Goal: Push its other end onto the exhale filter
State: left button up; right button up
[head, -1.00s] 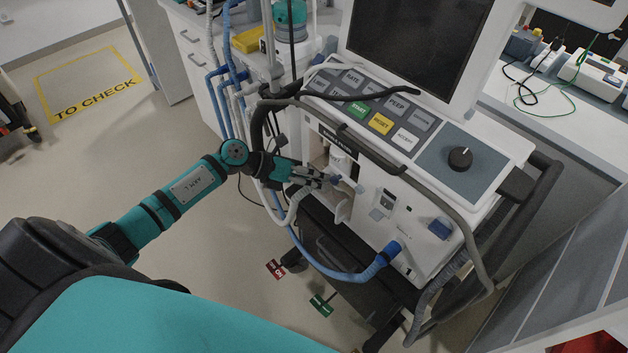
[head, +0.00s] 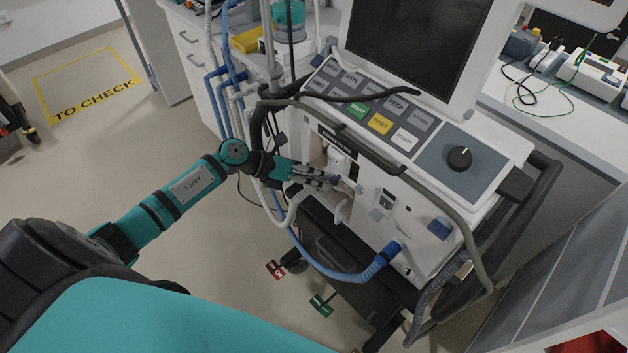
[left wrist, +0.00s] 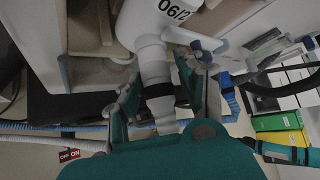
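The exhale filter (left wrist: 150,22), a white body with "06/2" printed on it, sits in the ventilator's open front bay; in the head view it is small (head: 340,161). A white corrugated hose (left wrist: 166,122) with a pale cuff (left wrist: 154,66) and dark band lines up under the filter and appears to meet it. How deeply it sits cannot be told. My left gripper (head: 335,181) is at the bay. In the left wrist view its fingers (left wrist: 160,92) stand apart on both sides of the hose end, seemingly open. My right gripper is not in view.
The ventilator (head: 462,190) has a blue hose (head: 330,272) on its front port, looping below my left gripper. Blue and white hoses hang left of the bay. A grey cable crosses the front panel. Clear floor (head: 215,290) lies at left.

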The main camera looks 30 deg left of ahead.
pick_arm(q)
jog(key=shift+o, duration=1.4)
jog(key=shift+f, duration=0.1)
jog(key=shift+s, duration=0.15)
jog(key=shift+s+a, duration=0.2)
jog(key=shift+a, duration=0.1)
jog(key=v, duration=1.1)
jog(key=shift+r, duration=0.3)
